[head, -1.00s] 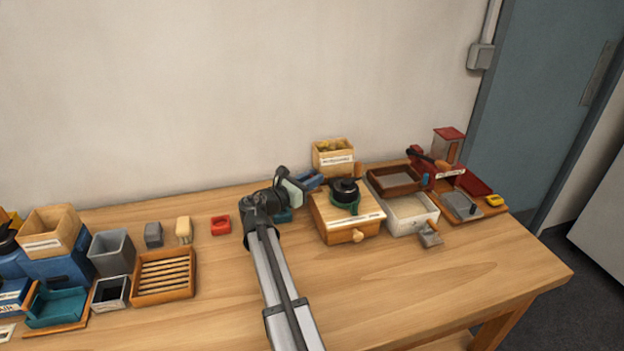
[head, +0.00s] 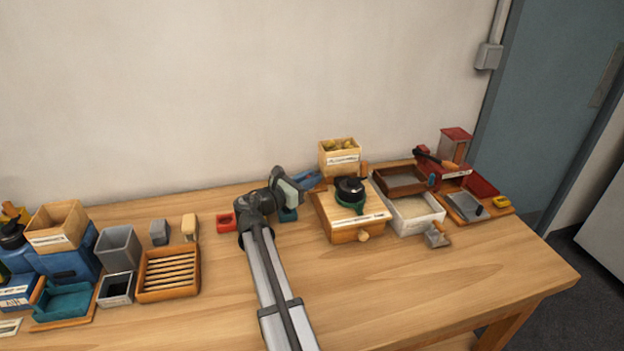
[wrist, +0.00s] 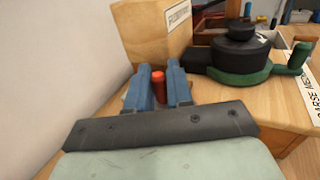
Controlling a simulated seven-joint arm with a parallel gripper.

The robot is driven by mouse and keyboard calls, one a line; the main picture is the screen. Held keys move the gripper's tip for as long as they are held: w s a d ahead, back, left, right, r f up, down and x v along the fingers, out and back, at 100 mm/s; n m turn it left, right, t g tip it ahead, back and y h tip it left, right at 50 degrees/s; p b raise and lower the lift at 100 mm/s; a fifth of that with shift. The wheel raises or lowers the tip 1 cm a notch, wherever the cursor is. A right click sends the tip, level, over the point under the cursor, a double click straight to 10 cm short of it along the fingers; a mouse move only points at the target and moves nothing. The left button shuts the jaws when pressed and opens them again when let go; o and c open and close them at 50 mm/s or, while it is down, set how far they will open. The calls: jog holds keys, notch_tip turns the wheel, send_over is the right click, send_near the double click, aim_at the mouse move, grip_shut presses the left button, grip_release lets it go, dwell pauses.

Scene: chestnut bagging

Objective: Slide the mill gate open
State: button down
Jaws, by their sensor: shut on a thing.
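The mill is a wooden box (head: 357,235) with a round black-and-green grinder (head: 350,191) on top. The grinder also shows in the wrist view (wrist: 238,50), with a green knob at its right. My gripper (head: 306,181) is just left of the mill. In the wrist view, its blue fingers (wrist: 158,73) are closed around a small upright red-orange knob (wrist: 158,86), likely the gate's handle. The gate plate itself is hidden behind the fingers and gripper body, so I cannot tell how far it is open.
A labelled wooden bin (head: 339,158) stands close behind the fingers. A white tray (head: 420,228) and brown tray (head: 401,181) are right of the mill. A red block (head: 226,222) lies left of my gripper.

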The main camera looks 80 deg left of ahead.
jog(key=c, duration=1.2)
grip_release()
jog(key=shift+s, duration=0.2)
jog(key=shift+o, duration=0.2)
jog(key=shift+s, duration=0.1)
jog(key=v, duration=1.3)
jog(key=shift+s+d, duration=0.25)
